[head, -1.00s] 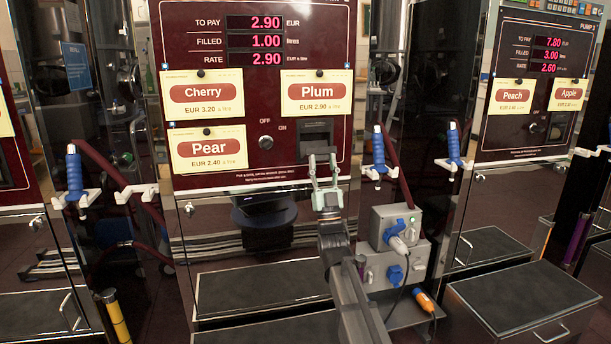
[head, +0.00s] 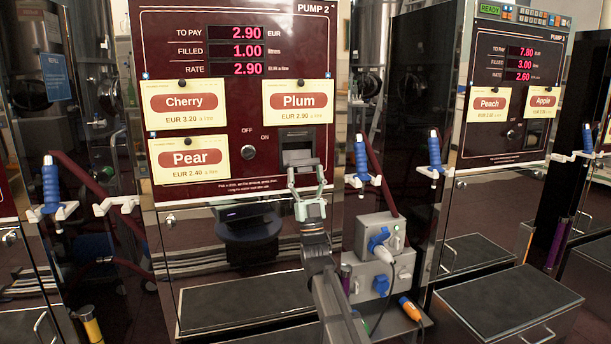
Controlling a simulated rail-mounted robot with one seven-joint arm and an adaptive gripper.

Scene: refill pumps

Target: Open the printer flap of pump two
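Pump two (head: 235,118) is the dark red panel in the middle, with "PUMP 2" at its top right. Its printer unit (head: 298,141) is a dark recessed box at the panel's lower right, below the Plum card. A grey flap (head: 301,163) shows at the bottom of that box; I cannot tell for sure how far it stands open. My gripper (head: 307,182) is just below and in front of the flap, its pale green fingers pointing up and spread apart. Nothing shows between them. I cannot tell whether a fingertip touches the flap.
Blue nozzles (head: 361,158) hang on white holders on both sides of pump two. A grey socket box (head: 380,255) with blue plugs stands right of my arm. A black-topped step (head: 245,302) lies below. Pump three (head: 515,90) is at the right.

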